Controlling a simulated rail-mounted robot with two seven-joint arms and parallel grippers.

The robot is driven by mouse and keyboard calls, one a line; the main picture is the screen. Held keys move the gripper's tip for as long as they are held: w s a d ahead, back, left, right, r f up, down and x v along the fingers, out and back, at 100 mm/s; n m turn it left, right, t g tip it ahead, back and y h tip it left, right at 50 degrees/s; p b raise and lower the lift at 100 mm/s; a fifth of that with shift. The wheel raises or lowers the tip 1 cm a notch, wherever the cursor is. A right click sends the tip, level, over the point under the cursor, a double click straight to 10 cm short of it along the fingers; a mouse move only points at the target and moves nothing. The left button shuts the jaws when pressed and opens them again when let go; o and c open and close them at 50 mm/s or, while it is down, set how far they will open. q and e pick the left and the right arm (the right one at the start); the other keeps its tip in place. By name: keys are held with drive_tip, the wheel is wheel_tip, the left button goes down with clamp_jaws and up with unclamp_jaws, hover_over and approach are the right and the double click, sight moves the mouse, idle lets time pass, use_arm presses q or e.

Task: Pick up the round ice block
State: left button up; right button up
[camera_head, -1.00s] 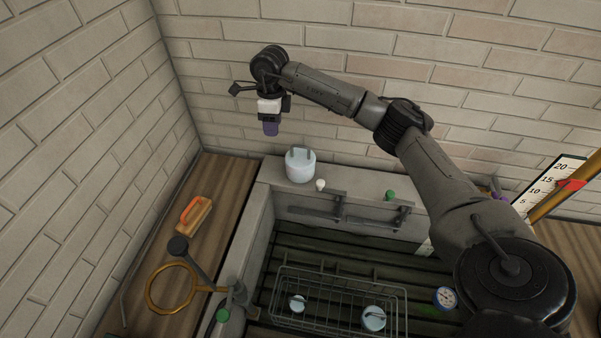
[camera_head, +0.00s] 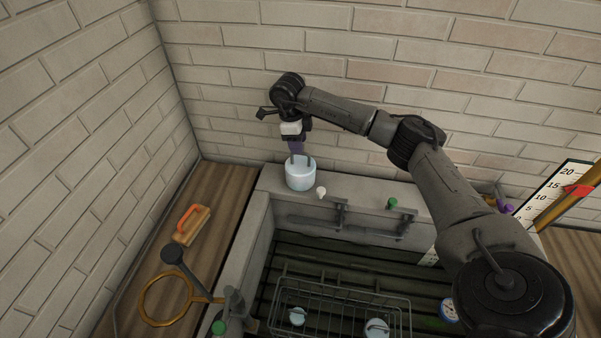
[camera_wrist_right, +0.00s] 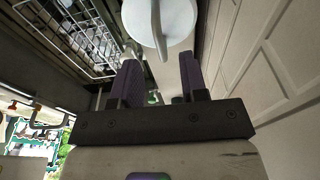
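The round ice block (camera_head: 300,178) is a pale, whitish-blue cylinder with a handle on top. It stands upright on the stone ledge near the back left corner. In the right wrist view the ice block (camera_wrist_right: 176,22) is at the top, its bar-like handle pointing down the picture between the fingers. My right gripper (camera_head: 297,152) is just above the block, pointing down. In the wrist view the gripper (camera_wrist_right: 158,72) has its two purple fingers wide apart, one on each side of the handle. I cannot tell whether they touch it. My left gripper is not in view.
A small white knob-like thing (camera_head: 321,191) is close right of the block. A green-capped item (camera_head: 392,202) is further along the ledge. A wire basket (camera_head: 340,292) is in the slatted basin. An orange-handled brush (camera_head: 192,222) lies on the left wooden counter. The brick wall (camera_head: 400,110) rises behind.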

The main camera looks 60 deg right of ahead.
hover_over(300, 167)
drive_tip(key=shift+d+f, duration=0.15)
drive_tip(key=shift+f, duration=2.3)
drive_tip(key=shift+c, duration=0.4)
clamp_jaws()
drive_tip(key=shift+r, duration=0.1)
